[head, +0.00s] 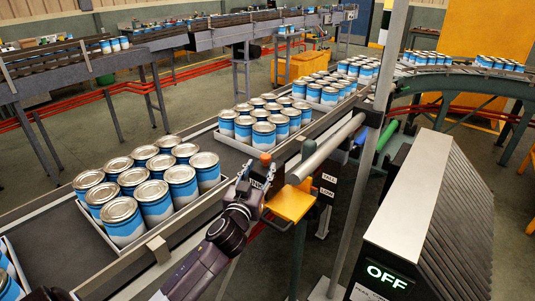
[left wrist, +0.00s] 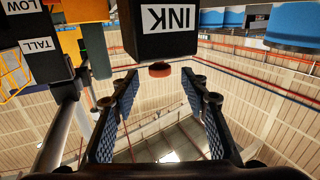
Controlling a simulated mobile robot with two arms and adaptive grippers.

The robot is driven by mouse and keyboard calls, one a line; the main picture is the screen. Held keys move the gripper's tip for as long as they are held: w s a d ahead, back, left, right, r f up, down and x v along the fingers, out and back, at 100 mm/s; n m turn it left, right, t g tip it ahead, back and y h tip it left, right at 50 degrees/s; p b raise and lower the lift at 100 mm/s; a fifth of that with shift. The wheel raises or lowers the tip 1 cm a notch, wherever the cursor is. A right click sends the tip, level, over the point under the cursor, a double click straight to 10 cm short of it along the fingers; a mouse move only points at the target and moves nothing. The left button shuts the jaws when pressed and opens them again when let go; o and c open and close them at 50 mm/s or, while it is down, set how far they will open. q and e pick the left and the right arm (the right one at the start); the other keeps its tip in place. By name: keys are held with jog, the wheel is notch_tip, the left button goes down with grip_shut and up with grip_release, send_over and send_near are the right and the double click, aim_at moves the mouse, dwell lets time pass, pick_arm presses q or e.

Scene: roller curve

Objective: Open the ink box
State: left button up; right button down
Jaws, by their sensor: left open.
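The ink box is a dark box with a white INK label. It shows upside down at the top of the left wrist view (left wrist: 168,30), with a round red knob (left wrist: 160,69) on it. In the head view the red knob (head: 265,158) shows just above my left gripper (head: 262,176), which hides most of the box. My left gripper also shows in the left wrist view (left wrist: 160,88). It is open and empty, with its two fingers on either side of the knob's line. I cannot tell whether they touch it. My right gripper is not in view.
A yellow bracket (head: 290,203) and boxes labelled TALL (head: 329,179) and LOW stand just right of the gripper. Blue cans (head: 154,202) in trays fill the conveyor to the left. A grey cabinet with a green OFF display (head: 387,277) stands at the right.

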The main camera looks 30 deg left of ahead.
aim_at(264, 160)
pick_arm(q)
jog(key=shift+w+a+r+p, duration=0.15)
jog(key=shift+w+r+p, duration=0.15)
jog(key=shift+w+r, duration=0.3)
jog(key=x, duration=0.2)
jog(key=shift+w+a+f, duration=0.1)
jog(key=shift+w+f, duration=0.2)
jog(key=shift+w, duration=0.05)
jog(key=shift+p+x, duration=0.4)
jog(key=shift+x, duration=0.6)
jog(key=shift+w+f, duration=0.1)
jog(key=shift+c, duration=1)
jog(key=c, duration=0.8)
grip_shut()
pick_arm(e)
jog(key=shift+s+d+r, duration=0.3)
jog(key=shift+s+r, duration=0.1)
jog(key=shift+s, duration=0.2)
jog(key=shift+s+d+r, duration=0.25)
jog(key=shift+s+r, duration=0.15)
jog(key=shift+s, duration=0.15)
